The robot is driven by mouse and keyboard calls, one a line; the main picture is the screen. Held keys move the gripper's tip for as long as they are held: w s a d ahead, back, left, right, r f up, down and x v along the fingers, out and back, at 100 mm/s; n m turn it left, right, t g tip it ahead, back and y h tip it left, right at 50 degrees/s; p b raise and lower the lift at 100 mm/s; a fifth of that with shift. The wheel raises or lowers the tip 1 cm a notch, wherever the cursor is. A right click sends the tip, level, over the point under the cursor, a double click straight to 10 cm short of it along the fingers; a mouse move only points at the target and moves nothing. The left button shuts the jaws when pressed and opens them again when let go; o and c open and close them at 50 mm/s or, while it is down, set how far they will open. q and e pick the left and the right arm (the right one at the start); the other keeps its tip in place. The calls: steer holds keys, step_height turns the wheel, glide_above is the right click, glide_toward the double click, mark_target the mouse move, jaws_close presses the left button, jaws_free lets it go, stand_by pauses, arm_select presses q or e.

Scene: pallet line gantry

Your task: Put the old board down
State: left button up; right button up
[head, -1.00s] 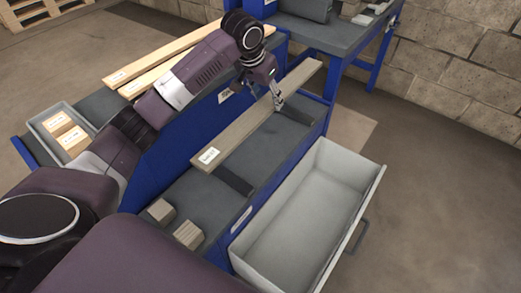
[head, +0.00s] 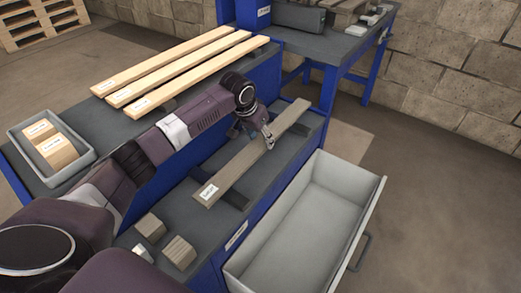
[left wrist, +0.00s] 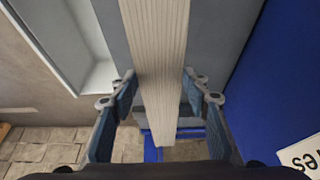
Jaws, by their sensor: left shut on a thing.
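The old board (head: 250,158) is grey-brown with a white label at its near end. It lies lengthwise over two dark cross supports (head: 233,200) on the lower grey bench top; whether it bears fully on them I cannot tell. My left gripper (head: 268,138) is shut on the board beyond its middle, from above. In the left wrist view the board (left wrist: 156,40) runs between the two fingers of the gripper (left wrist: 160,82). My right gripper is not in view.
Three pale boards (head: 175,68) lie on the raised shelf at left, beside a grey tray (head: 75,170) of labelled wood blocks. An open, empty drawer (head: 300,225) juts out at right. Another bench (head: 325,42) stands behind.

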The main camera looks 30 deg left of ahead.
mark_target(259, 144)
arm_select(q)
step_height(259, 144, down, 4)
steer(key=shift+r+b, duration=0.2)
steer(key=shift+b, duration=0.2)
steer(key=shift+f, duration=0.3)
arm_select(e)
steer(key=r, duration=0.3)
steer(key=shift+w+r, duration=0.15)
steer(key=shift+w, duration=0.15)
arm_select(q)
steer(key=o, duration=1.4)
steer(key=shift+c, duration=0.2)
